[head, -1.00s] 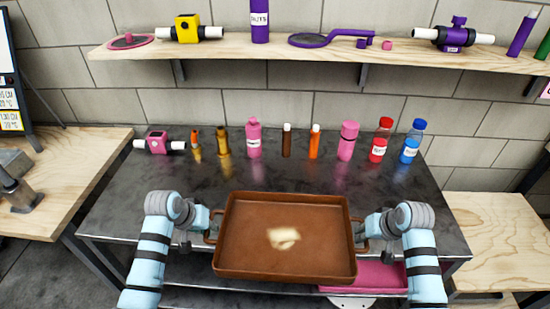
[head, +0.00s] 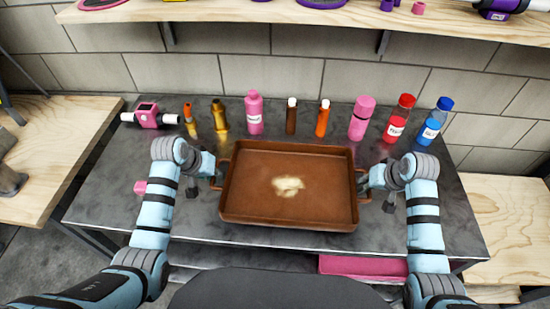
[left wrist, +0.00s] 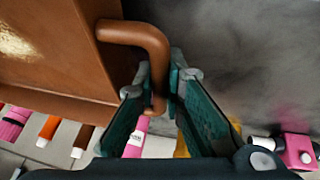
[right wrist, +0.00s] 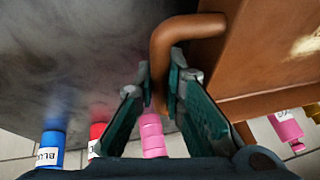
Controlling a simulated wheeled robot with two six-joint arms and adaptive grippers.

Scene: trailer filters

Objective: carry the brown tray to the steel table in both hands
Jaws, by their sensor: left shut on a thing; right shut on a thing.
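The brown tray (head: 250,212) is held level over the front half of the steel table (head: 100,205); I cannot tell whether its underside touches the top. A pale glare patch shows on its floor. My left gripper (head: 219,172) is shut on the tray's left handle, which shows as a brown loop in the left wrist view (left wrist: 145,35). My right gripper (head: 364,182) is shut on the right handle, a matching loop in the right wrist view (right wrist: 170,35). The tray hides part of the table's middle.
A row of bottles stands behind the tray: a pink bottle (head: 254,115), a red bottle (head: 399,120), a blue bottle (head: 435,122) and several others. A pink valve (head: 148,115) lies at the back left. A pink bin (head: 362,265) sits below the table's front edge. A wooden shelf (head: 300,15) hangs above.

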